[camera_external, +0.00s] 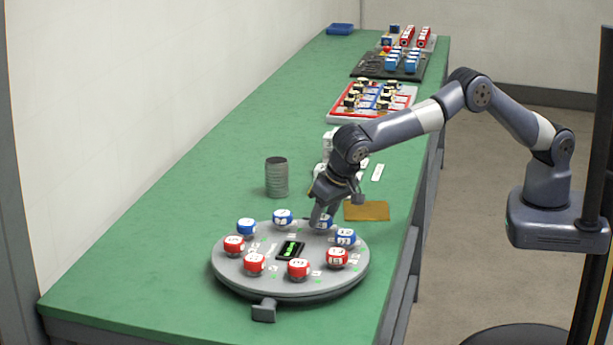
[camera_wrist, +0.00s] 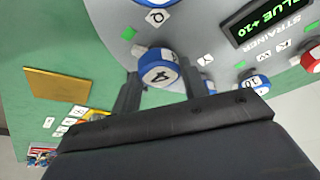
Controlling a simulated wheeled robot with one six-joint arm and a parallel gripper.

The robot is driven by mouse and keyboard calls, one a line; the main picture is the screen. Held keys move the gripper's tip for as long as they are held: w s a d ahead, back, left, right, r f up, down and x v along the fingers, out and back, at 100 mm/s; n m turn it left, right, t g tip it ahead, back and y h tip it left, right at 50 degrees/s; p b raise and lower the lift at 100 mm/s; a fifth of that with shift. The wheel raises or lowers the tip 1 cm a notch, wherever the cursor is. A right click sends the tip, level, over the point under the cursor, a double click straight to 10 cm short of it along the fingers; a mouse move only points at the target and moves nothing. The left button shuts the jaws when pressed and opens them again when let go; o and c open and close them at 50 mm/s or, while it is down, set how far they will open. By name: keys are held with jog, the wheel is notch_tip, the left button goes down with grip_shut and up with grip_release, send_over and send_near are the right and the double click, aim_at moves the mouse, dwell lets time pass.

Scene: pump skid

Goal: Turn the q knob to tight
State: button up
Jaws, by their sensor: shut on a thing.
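A round grey disc (camera_external: 290,290) on the green bench carries a ring of red and blue numbered knobs. My gripper (camera_external: 320,215) reaches down at its far right side and is shut on a blue knob (camera_wrist: 160,62) marked 4. In the wrist view my gripper's fingers (camera_wrist: 160,82) stand on either side of this knob; in the external view they partly hide it. A white tag (camera_wrist: 158,17) that looks like Q lies between this knob and another blue knob (camera_wrist: 154,3). I cannot tell for certain which knob that tag belongs to.
A display (camera_wrist: 255,20) on the disc reads "BLUE +10". Neighbouring blue knobs (camera_external: 345,237) (camera_external: 283,217) stand close by. A tan plate (camera_external: 367,211) and a grey ribbed cylinder (camera_external: 276,177) are behind the disc. Trays (camera_external: 335,118) stand farther back. The bench's left side is clear.

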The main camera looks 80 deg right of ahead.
jog(key=shift+m, duration=0.3)
jog(key=o, duration=1)
jog(key=v, duration=1)
jog(key=shift+a+r+b, duration=0.2)
jog(key=shift+r+b, duration=0.2)
